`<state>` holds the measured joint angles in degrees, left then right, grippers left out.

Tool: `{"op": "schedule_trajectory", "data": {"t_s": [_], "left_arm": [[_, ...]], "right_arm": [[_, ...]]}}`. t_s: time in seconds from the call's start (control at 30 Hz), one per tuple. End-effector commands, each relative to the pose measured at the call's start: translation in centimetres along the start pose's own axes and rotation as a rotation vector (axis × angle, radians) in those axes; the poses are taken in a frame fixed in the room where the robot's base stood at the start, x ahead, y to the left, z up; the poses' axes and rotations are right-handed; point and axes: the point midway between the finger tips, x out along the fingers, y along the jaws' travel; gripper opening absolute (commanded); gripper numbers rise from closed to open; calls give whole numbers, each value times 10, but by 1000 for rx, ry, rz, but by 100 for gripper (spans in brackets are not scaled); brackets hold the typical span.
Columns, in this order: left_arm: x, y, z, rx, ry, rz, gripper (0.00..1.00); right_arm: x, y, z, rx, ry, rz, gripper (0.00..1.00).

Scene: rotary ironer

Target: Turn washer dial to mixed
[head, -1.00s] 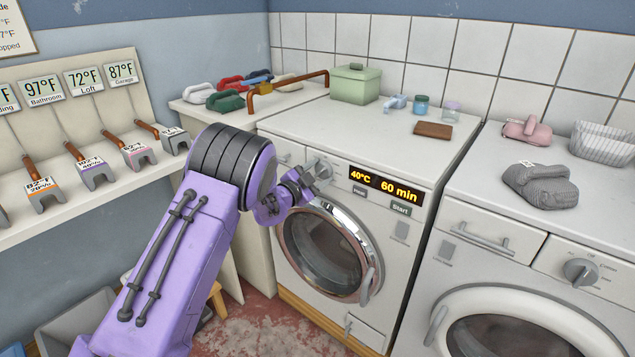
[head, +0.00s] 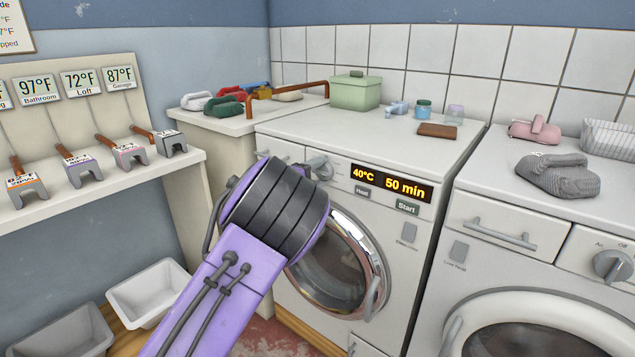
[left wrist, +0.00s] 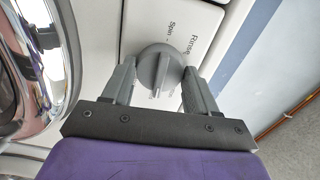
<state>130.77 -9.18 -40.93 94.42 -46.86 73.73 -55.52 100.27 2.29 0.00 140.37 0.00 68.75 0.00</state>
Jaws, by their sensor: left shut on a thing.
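The washer (head: 400,255) stands in the middle of the head view with its round door shut. Its display (head: 392,182) reads 40°C and 50 min. The grey washer dial (head: 321,167) is left of the display, partly behind my left wrist. In the left wrist view the dial (left wrist: 156,66) sits between the two fingers of my left gripper (left wrist: 160,84), which is shut on it. My right gripper is out of view.
A second machine (head: 505,265) with its own dial (head: 612,265) stands at right. A green box (head: 355,92), small jars and a brown block (head: 437,131) lie on the washer top. A shelf (head: 100,195) with tagged tools is at left; a white bin (head: 150,290) stands below.

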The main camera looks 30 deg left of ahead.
Motion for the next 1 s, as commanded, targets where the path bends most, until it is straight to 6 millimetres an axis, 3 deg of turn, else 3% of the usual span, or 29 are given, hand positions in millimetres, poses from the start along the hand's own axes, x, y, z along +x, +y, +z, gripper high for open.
{"op": "schedule_trajectory", "data": {"t_s": [0.67, 0.7, 0.77, 1.0], "left_arm": [[0, 0, 0, 62, 0, 2, 28], [0, 0, 0, 62, 0, 2, 65], [0, 0, 0, 62, 0, 2, 84], [0, 0, 0, 61, 0, 1, 84]], "right_arm": [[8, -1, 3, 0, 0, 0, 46], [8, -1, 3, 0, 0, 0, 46], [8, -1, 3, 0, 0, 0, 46], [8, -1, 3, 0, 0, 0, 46]]}}
